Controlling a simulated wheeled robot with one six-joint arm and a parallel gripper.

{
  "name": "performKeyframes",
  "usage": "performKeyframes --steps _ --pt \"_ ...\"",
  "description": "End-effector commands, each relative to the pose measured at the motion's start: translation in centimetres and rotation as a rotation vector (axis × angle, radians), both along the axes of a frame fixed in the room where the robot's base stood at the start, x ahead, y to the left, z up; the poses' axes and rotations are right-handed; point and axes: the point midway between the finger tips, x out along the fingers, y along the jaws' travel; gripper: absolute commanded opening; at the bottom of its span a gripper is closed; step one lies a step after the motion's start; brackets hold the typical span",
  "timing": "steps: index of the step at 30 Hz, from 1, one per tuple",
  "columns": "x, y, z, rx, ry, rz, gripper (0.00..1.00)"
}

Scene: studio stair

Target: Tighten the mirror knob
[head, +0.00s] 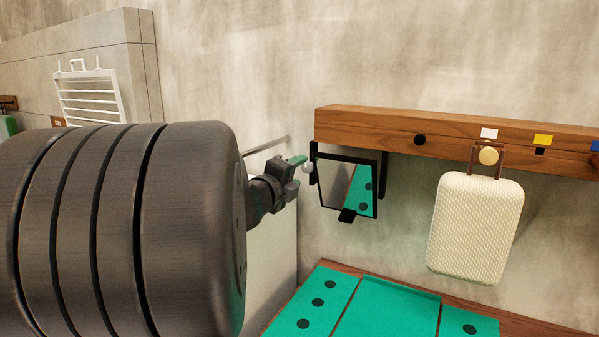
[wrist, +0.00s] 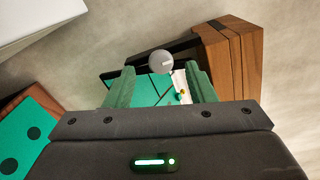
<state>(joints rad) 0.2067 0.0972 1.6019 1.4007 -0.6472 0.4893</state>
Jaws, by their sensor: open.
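The mirror (head: 340,187) is a tilted panel in a black frame, hung under the left end of a wooden wall beam. Its glass reflects the teal surface below. The mirror knob (head: 308,168) is a small pale round knob at the mirror's left side. It also shows in the wrist view as a grey disc with a light mark (wrist: 160,62). My gripper (head: 301,161) is just left of the knob. In the wrist view its two green fingers are spread, with the knob between and slightly beyond their tips. I cannot tell whether either finger touches it.
The wooden beam (head: 400,127) runs right from above the mirror. A cream textured case (head: 474,229) hangs from it. A teal-topped surface (head: 398,308) with black dots lies below. A white rack (head: 88,97) is on the far left. Open air lies below the mirror.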

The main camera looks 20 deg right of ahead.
Motion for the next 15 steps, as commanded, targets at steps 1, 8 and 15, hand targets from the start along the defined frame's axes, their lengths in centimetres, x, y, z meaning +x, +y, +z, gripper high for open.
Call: performKeyframes --steps 1,8,15 --pt "-0.7 0.9 0.1 0.000 -0.003 0.004 0.50" --pt "-4.2 4.8 0.1 0.000 -0.004 0.005 0.50" --pt "-6.7 7.6 0.0 0.001 -0.002 0.003 0.50"
